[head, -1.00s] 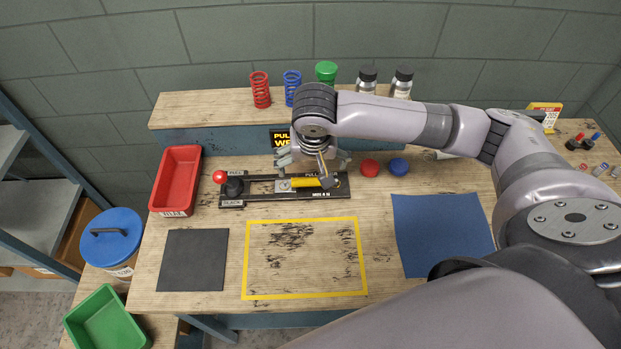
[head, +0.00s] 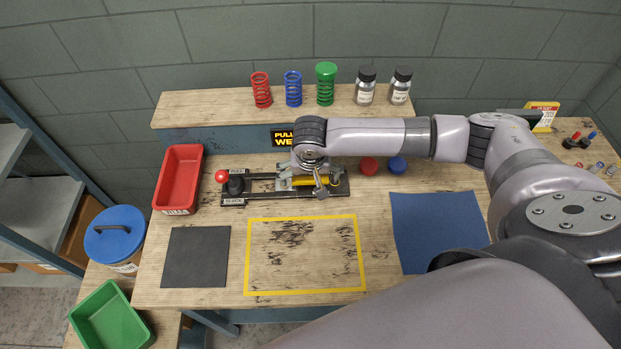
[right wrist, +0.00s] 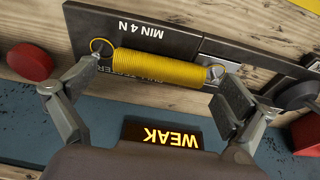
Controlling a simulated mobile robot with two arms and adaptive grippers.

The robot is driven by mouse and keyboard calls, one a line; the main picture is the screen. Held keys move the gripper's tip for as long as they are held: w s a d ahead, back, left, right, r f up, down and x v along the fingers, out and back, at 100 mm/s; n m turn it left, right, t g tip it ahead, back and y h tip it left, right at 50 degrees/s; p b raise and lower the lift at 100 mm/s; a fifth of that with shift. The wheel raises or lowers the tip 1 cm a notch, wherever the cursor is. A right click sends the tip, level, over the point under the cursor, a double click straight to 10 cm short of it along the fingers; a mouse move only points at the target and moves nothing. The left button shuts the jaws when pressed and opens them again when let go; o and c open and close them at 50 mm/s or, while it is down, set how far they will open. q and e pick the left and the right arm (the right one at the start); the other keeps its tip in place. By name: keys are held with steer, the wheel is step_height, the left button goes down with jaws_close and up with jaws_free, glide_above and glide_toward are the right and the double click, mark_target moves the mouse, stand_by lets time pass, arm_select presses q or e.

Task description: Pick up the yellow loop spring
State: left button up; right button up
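The yellow loop spring (right wrist: 158,68) lies along the black pull tester (right wrist: 150,25) in the right wrist view, marked "MIN 4 N". Its right end loop is at a metal block (right wrist: 215,58); its left loop is over the plate near a small peg. In the head view the spring (head: 318,181) is partly hidden by my right gripper (head: 310,180), which is directly above it. My left gripper is not in view.
A red ball knob (head: 221,176) stands at the tester's left end. A red bin (head: 178,178) is further left. Red (head: 369,166) and blue (head: 397,165) discs lie right of the tester. Springs and bottles stand on the shelf (head: 215,107) behind. The yellow-framed area (head: 304,292) in front is clear.

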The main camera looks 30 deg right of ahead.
mark_target(310, 179)
steer(key=c, duration=1.3)
steer(key=shift+r, duration=0.1)
step_height(310, 179, up, 20)
steer(key=shift+f+b, duration=0.1)
steer(key=shift+b, duration=1.1)
